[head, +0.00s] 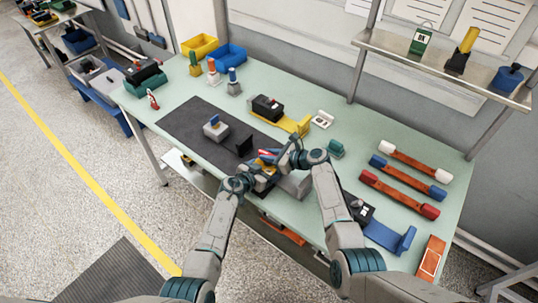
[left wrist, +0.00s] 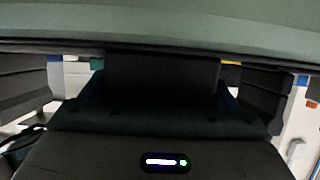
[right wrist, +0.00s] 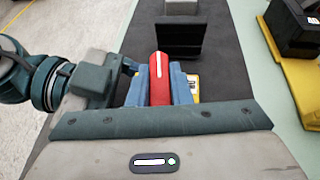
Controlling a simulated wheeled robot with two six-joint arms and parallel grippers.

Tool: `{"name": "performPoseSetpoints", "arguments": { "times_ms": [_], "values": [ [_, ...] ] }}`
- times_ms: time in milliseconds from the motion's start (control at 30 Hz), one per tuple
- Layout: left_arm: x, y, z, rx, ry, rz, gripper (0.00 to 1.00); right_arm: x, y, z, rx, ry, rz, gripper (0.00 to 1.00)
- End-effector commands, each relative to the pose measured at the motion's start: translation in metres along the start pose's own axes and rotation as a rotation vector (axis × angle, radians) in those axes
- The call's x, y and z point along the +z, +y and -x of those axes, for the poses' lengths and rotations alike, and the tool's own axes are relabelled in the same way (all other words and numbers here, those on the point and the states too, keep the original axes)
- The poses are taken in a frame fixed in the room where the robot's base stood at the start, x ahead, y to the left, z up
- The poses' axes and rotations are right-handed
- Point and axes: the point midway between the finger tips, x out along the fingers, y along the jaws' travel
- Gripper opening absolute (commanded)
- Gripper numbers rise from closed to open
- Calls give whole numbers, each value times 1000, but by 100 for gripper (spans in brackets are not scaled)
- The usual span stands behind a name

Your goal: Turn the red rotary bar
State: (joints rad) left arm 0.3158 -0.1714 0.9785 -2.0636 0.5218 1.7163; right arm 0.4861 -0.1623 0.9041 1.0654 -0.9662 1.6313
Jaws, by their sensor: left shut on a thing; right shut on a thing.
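The red rotary bar (right wrist: 158,78) has a white stripe and stands between the blue fingers of my right gripper (right wrist: 158,92), which is shut on it. The bar also shows small in the head view (head: 265,153), partly hidden by my grippers. A yellow and white label shows just beside it. My left gripper (head: 263,168) is low at the near edge of the mat, close to the right one. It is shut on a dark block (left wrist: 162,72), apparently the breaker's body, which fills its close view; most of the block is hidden.
A dark mat (head: 190,125) bears a grey block with a blue tab (head: 215,128) and an upright black plate (head: 244,146). A black breaker (head: 267,107) sits by a yellow holder (head: 297,125) behind. Several bars with coloured ends lie at right. The mat's left part is clear.

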Motion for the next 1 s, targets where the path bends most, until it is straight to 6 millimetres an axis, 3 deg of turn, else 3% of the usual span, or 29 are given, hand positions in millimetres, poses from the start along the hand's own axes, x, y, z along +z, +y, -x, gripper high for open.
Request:
{"name": "performPoseSetpoints", "arguments": {
  "times_ms": [500, 1000],
  "values": [
    [-1, 1, 0, 3, 2, -4, 39, -2, -2, 0, 281, 7, 118, 0],
    [-1, 2, 0, 4, 2, -3, 39, -3, -1, 1, 342, 4, 144, 0]
  ]
}}
